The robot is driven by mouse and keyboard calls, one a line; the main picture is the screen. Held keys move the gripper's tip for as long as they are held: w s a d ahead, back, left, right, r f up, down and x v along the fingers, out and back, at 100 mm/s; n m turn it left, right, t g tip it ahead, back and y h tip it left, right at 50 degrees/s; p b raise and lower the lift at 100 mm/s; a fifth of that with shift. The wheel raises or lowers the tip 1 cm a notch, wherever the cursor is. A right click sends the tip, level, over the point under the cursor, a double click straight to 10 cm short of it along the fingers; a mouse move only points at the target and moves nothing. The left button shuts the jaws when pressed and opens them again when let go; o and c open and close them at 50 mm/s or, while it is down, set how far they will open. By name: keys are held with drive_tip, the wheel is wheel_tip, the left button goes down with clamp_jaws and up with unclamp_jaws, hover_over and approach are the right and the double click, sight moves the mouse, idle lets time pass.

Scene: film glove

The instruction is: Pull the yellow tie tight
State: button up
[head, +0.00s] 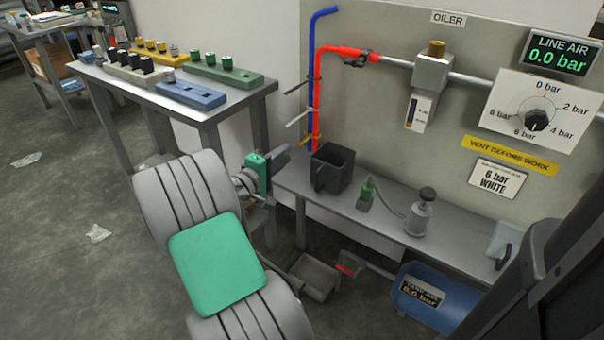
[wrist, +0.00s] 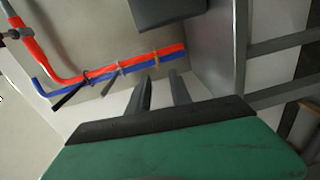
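The yellow tie (wrist: 156,57) is wrapped around the red hose and blue hose in the wrist view, at the right of the tied run. In the head view the yellow tie (head: 316,138) shows small, low on the upright hoses. My gripper (wrist: 160,78) is open, its two dark fingers apart with pale wall showing between them. The fingertips point towards the yellow tie and appear just short of it; the exact distance is unclear. In the head view my gripper (head: 284,155) is left of the hoses, above the bench's left end. I cannot see the tie's tail clearly.
A white tie (wrist: 110,78) and a black tie (wrist: 70,95) sit along the same hoses, tails sticking out. A dark bin (head: 332,168) stands on the bench close to the hoses. The red hose (head: 340,52) joins a metal pipe. A blue tank (head: 435,297) is below.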

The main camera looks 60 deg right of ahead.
sight(302, 142)
drive_tip(key=shift+s+d+f+h, duration=0.3)
drive_tip(key=shift+s+d+f, duration=0.05)
drive_tip(key=shift+d+f, duration=0.05)
drive_tip(key=d, duration=0.2)
drive_tip(key=d+b, duration=0.1)
drive_tip(key=d, duration=0.1)
drive_tip(key=s+d, duration=0.1)
drive_tip(key=d, duration=0.1)
drive_tip(key=shift+s+d+r+b, duration=0.1)
drive_tip(key=shift+d+r+b, duration=0.05)
drive_tip(key=shift+d+b, duration=0.2)
drive_tip(key=shift+d+r, duration=0.15)
drive_tip(key=shift+d, duration=0.25)
drive_tip(key=shift+c, duration=0.5)
clamp_jaws()
